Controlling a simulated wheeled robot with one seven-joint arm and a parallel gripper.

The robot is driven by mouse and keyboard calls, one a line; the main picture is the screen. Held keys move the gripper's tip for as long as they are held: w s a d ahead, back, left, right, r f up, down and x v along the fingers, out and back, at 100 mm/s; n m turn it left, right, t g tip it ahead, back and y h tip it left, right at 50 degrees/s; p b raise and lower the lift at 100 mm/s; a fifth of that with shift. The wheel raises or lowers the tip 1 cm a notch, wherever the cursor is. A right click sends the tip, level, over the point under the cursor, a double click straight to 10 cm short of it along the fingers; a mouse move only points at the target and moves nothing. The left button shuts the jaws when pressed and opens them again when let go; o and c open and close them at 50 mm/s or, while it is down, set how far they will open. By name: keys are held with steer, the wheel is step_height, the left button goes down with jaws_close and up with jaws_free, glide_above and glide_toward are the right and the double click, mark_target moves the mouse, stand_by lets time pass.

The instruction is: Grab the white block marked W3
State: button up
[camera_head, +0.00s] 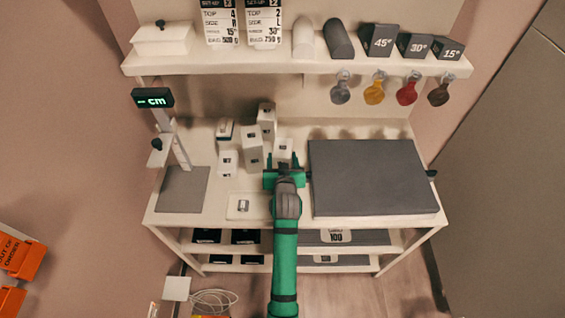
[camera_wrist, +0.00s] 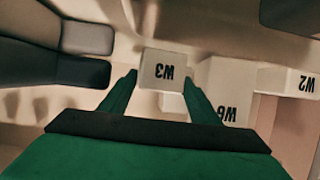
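The white block marked W3 (camera_wrist: 160,68) shows upside down in the wrist view, between the tips of my gripper's fingers (camera_wrist: 159,82). The left fingertip appears slightly apart from it; the right one is close to its side, and I cannot tell if it touches. My gripper (camera_head: 283,164) is open, over the bench. In the head view, a small white block, apparently W3 (camera_head: 284,146), stands just beyond the fingers; its label is too small to read surely.
White blocks W6 (camera_wrist: 225,95) and W2 (camera_wrist: 290,82) stand close beside W3 in the wrist view. A dark grey slab (camera_head: 370,178) lies right of my gripper. A shelf (camera_head: 290,66) overhangs the bench's back.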

steer(key=shift+w, duration=0.15)
steer(key=shift+d, duration=0.1)
steer(key=c, duration=0.7)
steer(key=shift+c, duration=1.3)
steer(key=shift+a, duration=0.45)
steer(key=shift+r, duration=0.1)
steer(key=shift+s+d, duration=0.15)
steer(key=shift+s, duration=0.05)
